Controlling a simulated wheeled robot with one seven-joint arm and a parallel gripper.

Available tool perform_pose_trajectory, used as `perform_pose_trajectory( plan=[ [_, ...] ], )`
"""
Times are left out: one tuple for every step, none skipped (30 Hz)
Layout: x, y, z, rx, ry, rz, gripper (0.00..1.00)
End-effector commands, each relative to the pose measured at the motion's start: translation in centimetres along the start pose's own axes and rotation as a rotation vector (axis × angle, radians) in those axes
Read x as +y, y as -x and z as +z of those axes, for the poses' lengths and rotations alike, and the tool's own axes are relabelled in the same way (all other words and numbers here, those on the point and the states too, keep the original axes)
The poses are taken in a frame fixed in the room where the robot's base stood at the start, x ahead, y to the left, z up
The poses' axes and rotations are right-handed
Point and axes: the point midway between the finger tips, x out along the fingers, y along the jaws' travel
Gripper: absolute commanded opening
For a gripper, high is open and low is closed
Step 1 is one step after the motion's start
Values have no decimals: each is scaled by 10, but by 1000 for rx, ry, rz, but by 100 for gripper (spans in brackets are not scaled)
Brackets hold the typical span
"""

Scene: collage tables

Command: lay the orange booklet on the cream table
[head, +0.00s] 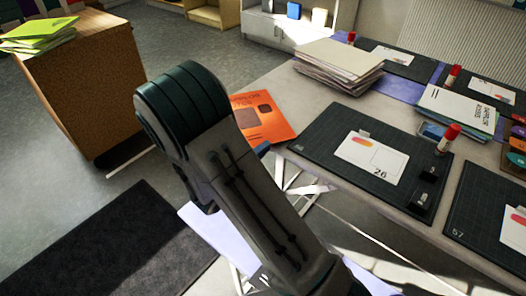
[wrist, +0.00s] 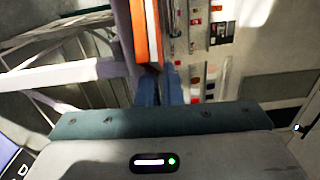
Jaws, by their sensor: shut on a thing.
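The orange booklet (head: 265,118) shows its printed cover in the head view, partly hidden by my arm. In the wrist view its orange and white edge (wrist: 147,35) runs up from between my blue fingertips. My gripper (wrist: 160,88) is shut on the booklet's near edge; in the head view it is mostly hidden behind my arm. The booklet appears at the left edge of a pale, cream-grey table (head: 310,85). I cannot tell whether it touches the tabletop.
A dark mat (head: 325,130) with a card, a red-capped glue stick (head: 448,138) and a paper stack (head: 338,65) occupy the table. Bare tabletop shows near its left edge. A wooden cabinet (head: 85,85) with green booklets (head: 38,33) stands at left.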

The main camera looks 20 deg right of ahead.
Motion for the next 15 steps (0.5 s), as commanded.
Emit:
perform_pose_trajectory(
  plan=[
    [-1, 0, 0, 0, -2, -1, 0],
    [-1, 0, 0, 0, -3, -1, 0],
    [-2, 0, 0, 0, -2, -1, 0],
    [-2, 0, 0, 0, -2, -1, 0],
    [-2, 0, 0, 0, -2, -1, 0],
    [-1, 0, 0, 0, -2, -1, 0],
    [0, 0, 0, 0, -1, -1, 0],
    [0, 0, 0, 0, -1, -1, 0],
    [2, 0, 0, 0, -1, -1, 0],
    [3, 0, 0, 0, 0, -1, 0],
    [4, 0, 0, 0, 0, -1, 0],
    [5, 0, 0, 0, 0, -1, 0],
    [5, 0, 0, 0, 0, 0, 12],
    [5, 0, 0, 0, 0, 0, 20],
    [5, 0, 0, 0, 0, 0, 28]
  ],
)
